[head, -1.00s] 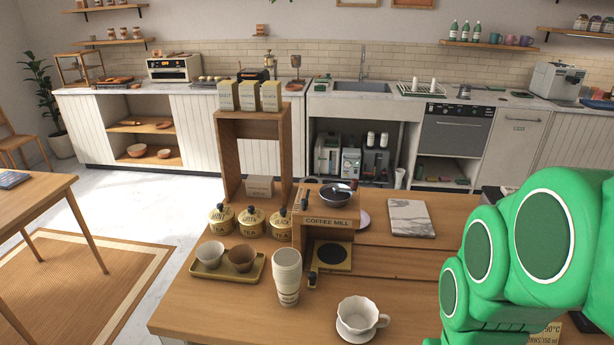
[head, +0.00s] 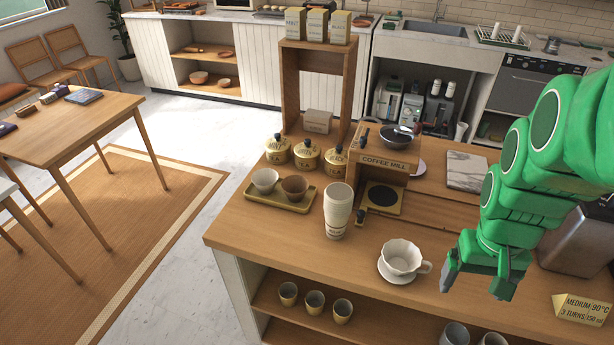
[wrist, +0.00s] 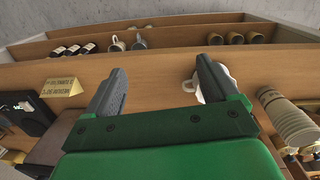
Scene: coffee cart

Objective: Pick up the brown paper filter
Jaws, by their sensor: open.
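The brown paper filter (head: 295,188) is a small brown cone-shaped cup on the yellow-green tray (head: 262,198), at the tray's right end. A white paper filter (head: 265,180) stands just left of it. My gripper (head: 475,280) is open and empty, to the right of the white dripper and well to the right of the tray. In the wrist view my gripper's two fingers (wrist: 160,78) are spread over the bare counter. The wrist view does not clearly show the brown filter.
A stack of cups (head: 338,210) stands between the tray and the white dripper (head: 401,258) on its saucer. The coffee mill (head: 387,165) and tea tins (head: 308,157) stand behind. A recipe sign (head: 582,309) is at the right. Small cups (head: 314,302) sit on the shelf below.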

